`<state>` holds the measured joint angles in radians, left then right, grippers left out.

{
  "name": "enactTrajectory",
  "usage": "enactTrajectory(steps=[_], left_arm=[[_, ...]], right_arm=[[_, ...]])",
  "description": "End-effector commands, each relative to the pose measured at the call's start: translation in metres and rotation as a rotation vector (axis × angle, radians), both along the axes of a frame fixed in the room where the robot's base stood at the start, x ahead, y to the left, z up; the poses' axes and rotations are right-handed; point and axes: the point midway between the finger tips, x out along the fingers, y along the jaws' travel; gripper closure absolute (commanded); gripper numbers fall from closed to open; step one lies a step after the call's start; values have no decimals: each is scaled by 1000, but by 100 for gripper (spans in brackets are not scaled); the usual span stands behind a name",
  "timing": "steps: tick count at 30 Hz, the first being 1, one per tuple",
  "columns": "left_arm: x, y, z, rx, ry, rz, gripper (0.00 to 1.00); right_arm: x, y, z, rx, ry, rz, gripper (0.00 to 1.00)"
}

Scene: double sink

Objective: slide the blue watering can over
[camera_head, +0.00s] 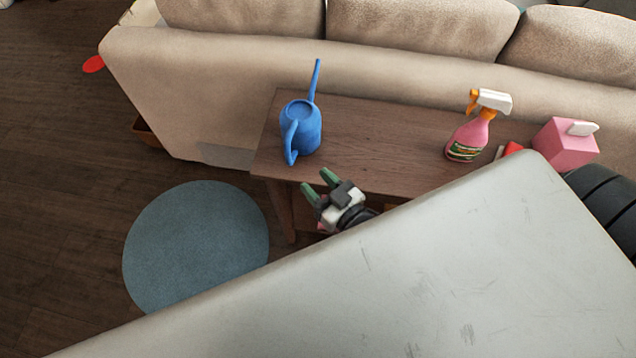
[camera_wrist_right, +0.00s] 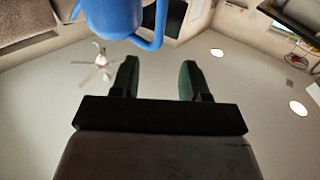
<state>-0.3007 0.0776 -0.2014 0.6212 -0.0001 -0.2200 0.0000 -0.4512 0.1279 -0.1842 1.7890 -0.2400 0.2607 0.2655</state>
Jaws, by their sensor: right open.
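The blue watering can (camera_head: 306,128) stands upright near the left end of a brown wooden table (camera_head: 385,150), its spout pointing up and away and its handle toward the front. My right gripper (camera_head: 319,186) is open and empty at the table's front edge, just in front of the can and a little to its right, apart from it. In the right wrist view the can's blue body (camera_wrist_right: 112,18) and handle show at the top, beyond the two green fingertips (camera_wrist_right: 158,75). My left gripper is not in view.
A pink spray bottle (camera_head: 467,140) and a pink box (camera_head: 564,146) stand on the table's right part. The tabletop between can and bottle is clear. A beige sofa (camera_head: 400,70) runs behind. A large grey surface (camera_head: 400,280) fills the foreground; a round blue rug (camera_head: 195,245) lies left.

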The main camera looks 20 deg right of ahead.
Motion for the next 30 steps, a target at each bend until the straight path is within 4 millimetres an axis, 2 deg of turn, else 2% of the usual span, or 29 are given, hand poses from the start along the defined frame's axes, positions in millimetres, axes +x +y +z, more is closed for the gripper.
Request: enactTrajectory(steps=[11, 14, 24, 30], left_arm=[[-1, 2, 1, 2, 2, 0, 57], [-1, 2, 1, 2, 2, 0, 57], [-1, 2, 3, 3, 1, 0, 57], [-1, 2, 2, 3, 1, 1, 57]], right_arm=[[6, 1, 0, -1, 0, -1, 55], [17, 4, 0, -1, 1, -1, 55], [75, 22, 0, 0, 0, -1, 55], [97, 28, -1, -1, 3, -1, 55]])
